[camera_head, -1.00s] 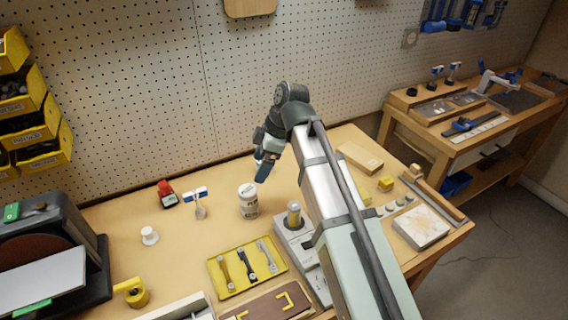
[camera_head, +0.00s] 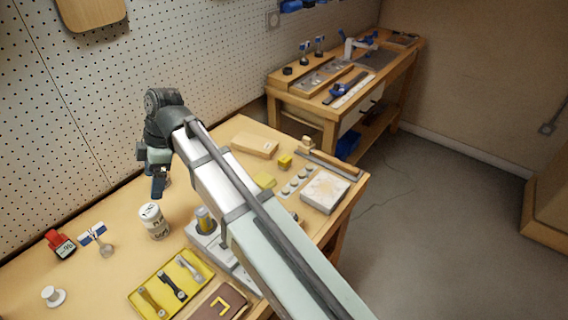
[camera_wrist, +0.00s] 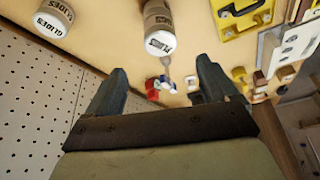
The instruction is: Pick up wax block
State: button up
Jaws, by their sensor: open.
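No label marks the wax block. The likeliest match is a small yellow block (camera_head: 285,161) on the bench, right of my arm in the head view. My gripper (camera_head: 158,192) is well left of both, above the bench near the pegboard. Its two fingers are spread and empty in the wrist view (camera_wrist: 160,88). I cannot make out either yellow piece for certain in the wrist view.
A white labelled jar (camera_head: 153,221) stands just below my gripper in the head view. A wooden block (camera_head: 255,145), a speckled slab (camera_head: 325,191) and a strip of round pieces (camera_head: 296,182) surround the yellow pieces. A yellow tool tray (camera_head: 170,284) lies in front.

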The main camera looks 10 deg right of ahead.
jog(key=shift+c, duration=1.1)
